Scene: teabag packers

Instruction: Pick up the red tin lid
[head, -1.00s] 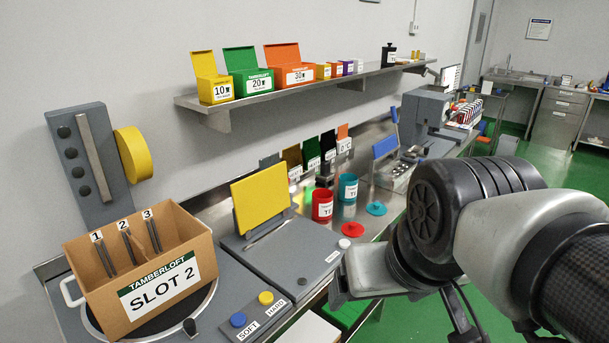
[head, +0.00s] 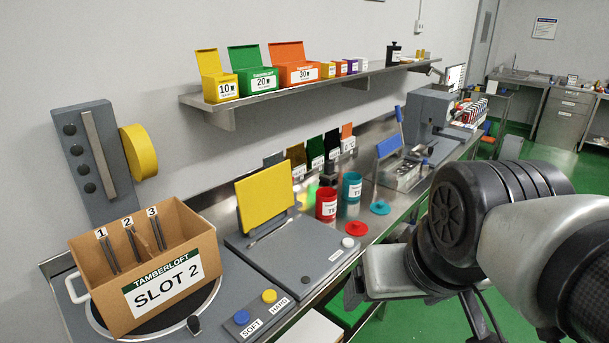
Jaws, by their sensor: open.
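The red tin lid (head: 356,229) is a flat red disc with a small knob. It lies on the steel bench near its front edge, in front of the open red tin (head: 326,204). My gripper (head: 353,291) is at the lower middle right, in front of the bench edge and nearer the camera than the lid. It is open and apart from the lid, and nothing shows in it. Its fingers are small and partly hidden, and my arm covers the area to its right.
A teal tin (head: 351,187) and teal lid (head: 380,208) stand just beyond the red ones. A white round knob (head: 347,242) is close to the red lid. A grey box with a raised yellow pad (head: 264,199) and a cardboard carton (head: 110,287) stand to the left.

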